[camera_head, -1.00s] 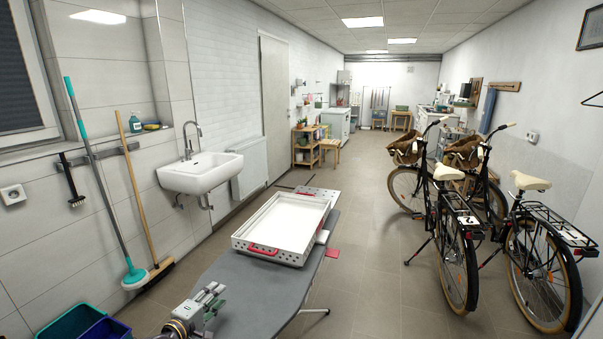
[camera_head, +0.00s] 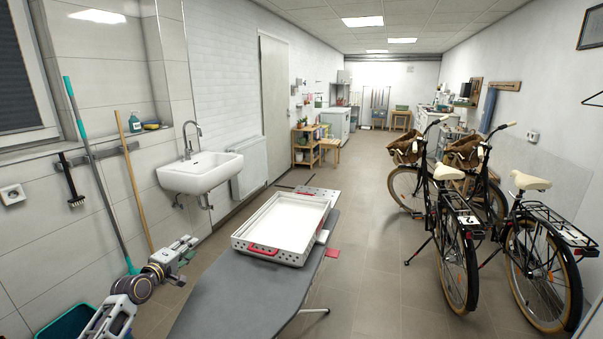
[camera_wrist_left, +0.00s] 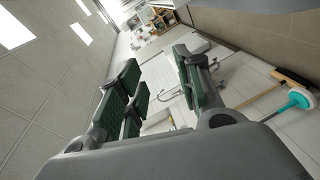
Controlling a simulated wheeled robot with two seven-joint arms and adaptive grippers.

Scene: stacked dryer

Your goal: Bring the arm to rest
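My left arm comes in from the lower left of the head view, and its gripper (camera_head: 182,247) is raised in front of the tiled wall, left of the grey ironing board. In the left wrist view the green-padded fingers of this gripper (camera_wrist_left: 160,70) stand apart with nothing between them. My right gripper is not in view.
A white tray with red handles (camera_head: 262,248) lies on the ironing board (camera_head: 225,302). A sink (camera_head: 200,172) hangs on the left wall behind my gripper. Brooms (camera_head: 135,196) lean there, and a green bin (camera_head: 62,322) stands below. Bicycles (camera_head: 465,240) stand at right; the floor between is clear.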

